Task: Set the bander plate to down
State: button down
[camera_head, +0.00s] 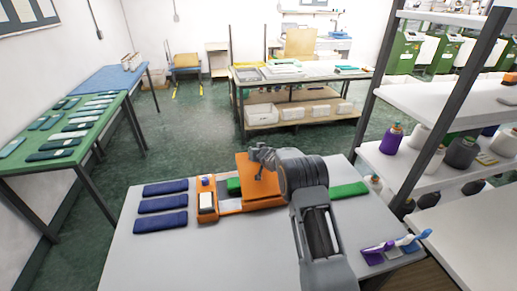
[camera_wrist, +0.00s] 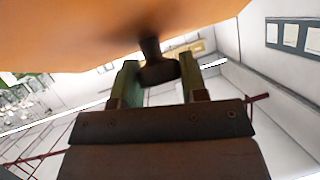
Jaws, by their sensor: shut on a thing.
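The bander (camera_head: 208,216) is an orange machine on the grey table, with a small light panel and a blue button at its left end. Its orange bander plate (camera_head: 262,182) stands raised and tilted above the bed. In the wrist view the plate's orange face (camera_wrist: 90,35) fills the top, with a dark handle (camera_wrist: 152,48) sticking out. My gripper (camera_head: 262,153) is at the plate's upper edge. In the wrist view its two greenish fingers (camera_wrist: 160,82) stand either side of the handle, shut on it. My arm hides the machine's right part.
Purple, white and blue tools (camera_head: 393,246) lie at the table's right. A shelf with yarn cones (camera_head: 391,138) stands close on the right. The table's front left is clear.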

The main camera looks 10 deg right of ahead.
jog(key=shift+a+r, duration=0.1)
jog(key=shift+a, duration=0.05)
jog(key=c, duration=0.8)
grip_release()
jog(key=shift+c, duration=0.2)
jog(key=shift+o, duration=0.8)
jog(key=shift+s, duration=0.2)
jog(key=b+v, duration=0.3)
jog(key=v, duration=1)
jog(key=shift+s+r+b, duration=0.2)
jog(key=shift+s+b, duration=0.05)
jog(key=shift+b, duration=0.05)
